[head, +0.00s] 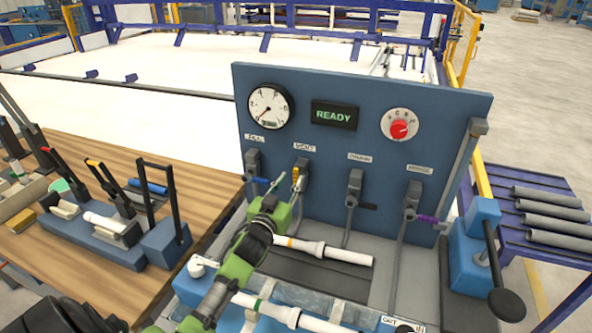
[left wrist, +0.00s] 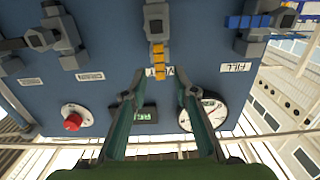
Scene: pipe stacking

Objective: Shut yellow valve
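The yellow valve handle (head: 296,175) is on the grey vent valve (head: 303,164), second from the left on the blue panel (head: 330,190). In the left wrist view the yellow handle (left wrist: 158,54) points down the picture, toward the gap between the fingers. My left gripper (head: 287,186) is right in front of it in the head view and hides part of the valve. In the left wrist view my left gripper (left wrist: 159,77) is open, with a finger on each side of the handle's line. I cannot tell whether they touch it. My right gripper is not in view.
A blue-handled valve (head: 258,180) is close on the left; black (head: 367,206) and purple (head: 427,218) handles are to the right. The panel has a gauge (head: 270,106), a READY display (head: 334,115) and a red knob (head: 399,129). White pipes (head: 330,252) lie below.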

